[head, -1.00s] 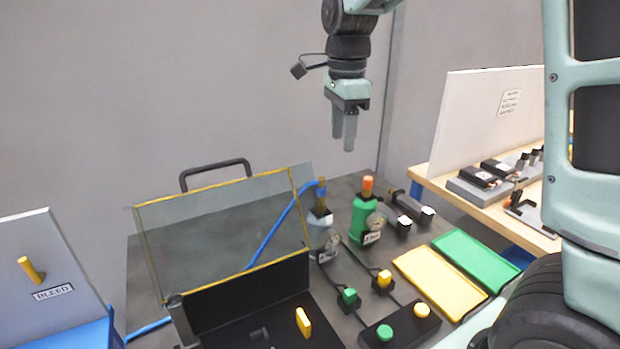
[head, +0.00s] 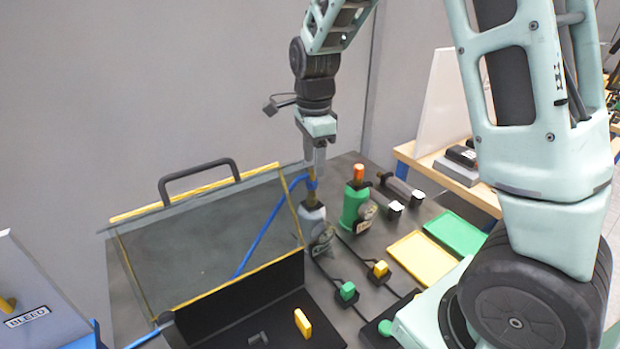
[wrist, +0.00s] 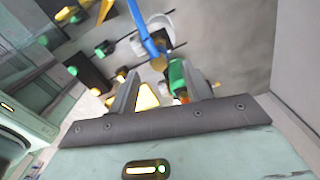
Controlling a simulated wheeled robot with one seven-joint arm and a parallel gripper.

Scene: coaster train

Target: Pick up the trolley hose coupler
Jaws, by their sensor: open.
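A blue hose (head: 262,240) rises behind the clear panel to a blue coupler end (head: 311,184) at the brass neck on top of a grey bottle (head: 314,217). My gripper (head: 315,162) is open, pointing down just above this neck, with nothing seen between its fingers. In the head view the fingers overlap, and the fingertips partly cover the coupler area. In the wrist view the blue hose (wrist: 147,38) runs down to a brass end (wrist: 158,64), just beyond the open fingers of my gripper (wrist: 163,78).
A green bottle (head: 356,204) with an orange top stands close to the right. A clear framed panel (head: 200,245) with a black handle (head: 200,176) stands to the left. Yellow (head: 422,258) and green (head: 455,233) trays lie to the right, near connectors and buttons.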

